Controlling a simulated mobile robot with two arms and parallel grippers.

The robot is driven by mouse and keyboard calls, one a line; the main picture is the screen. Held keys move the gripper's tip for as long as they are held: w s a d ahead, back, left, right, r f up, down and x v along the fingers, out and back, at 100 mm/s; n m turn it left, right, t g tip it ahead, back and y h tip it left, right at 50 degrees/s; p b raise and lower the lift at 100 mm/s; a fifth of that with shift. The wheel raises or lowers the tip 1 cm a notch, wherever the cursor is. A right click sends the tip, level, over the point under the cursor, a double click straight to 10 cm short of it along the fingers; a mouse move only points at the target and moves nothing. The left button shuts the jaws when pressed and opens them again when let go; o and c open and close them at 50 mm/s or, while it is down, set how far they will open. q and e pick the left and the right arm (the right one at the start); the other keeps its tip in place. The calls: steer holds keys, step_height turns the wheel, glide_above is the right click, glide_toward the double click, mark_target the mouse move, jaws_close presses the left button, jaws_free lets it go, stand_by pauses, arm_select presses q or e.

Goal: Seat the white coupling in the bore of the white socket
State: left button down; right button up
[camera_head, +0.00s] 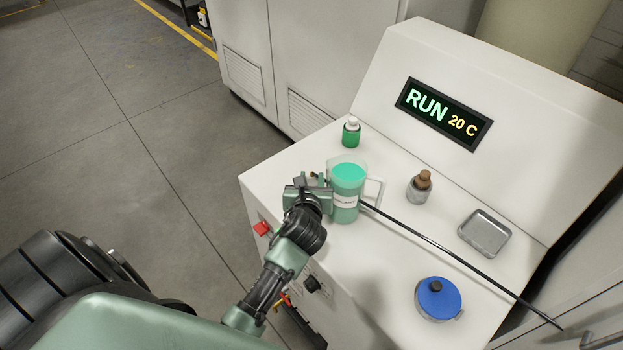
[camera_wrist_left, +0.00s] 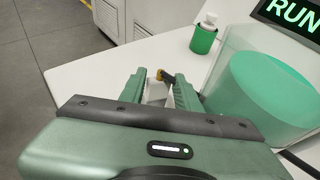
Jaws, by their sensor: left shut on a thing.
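My left gripper (camera_head: 316,182) is low over the left part of the white bench top, close beside the jug's left side. In the left wrist view its two green fingers (camera_wrist_left: 160,92) are closed on a small white piece (camera_wrist_left: 157,92), which I take to be the white coupling. A small brass-coloured and black fitting (camera_wrist_left: 165,76) shows just beyond it; I cannot tell if they touch. The white socket and its bore cannot be made out, and the fingers hide much of that spot. My right gripper is not in view.
A clear jug of green liquid (camera_head: 345,205) stands right beside my left gripper. A thin black rod (camera_head: 450,252) slants across the bench (camera_head: 385,270). A green bottle (camera_head: 351,134), brown-capped bottle (camera_head: 420,190), metal tray (camera_head: 485,235) and blue-lidded pot (camera_head: 438,299) stand around.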

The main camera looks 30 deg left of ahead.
arm_select(q)
steer(key=shift+f, duration=0.1)
steer(key=c, duration=1.3)
jaws_free()
